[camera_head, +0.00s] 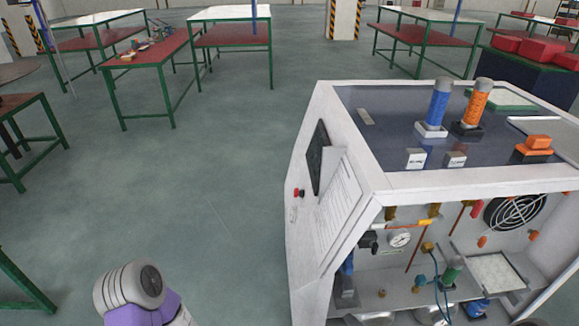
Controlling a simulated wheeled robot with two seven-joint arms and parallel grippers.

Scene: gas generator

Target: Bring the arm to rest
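One of my arms shows at the bottom left as a grey and purple link (133,290). Its gripper is outside the picture. My other arm and its gripper do not show. The gas generator (340,125) is a white cabinet at the right with an open front. A blue cylinder (437,105) and an orange cylinder (476,104) stand on its dark top. Inside are a round gauge (400,239), valves, pipes and a fan grille (514,212). My visible arm link is apart from the cabinet, to its left.
Green-framed tables stand at the back, one with a red top (140,68) holding small items. A table (25,115) stands at the left edge. Red boxes (528,50) sit on a dark block at the back right. The grey floor (200,190) left of the cabinet is clear.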

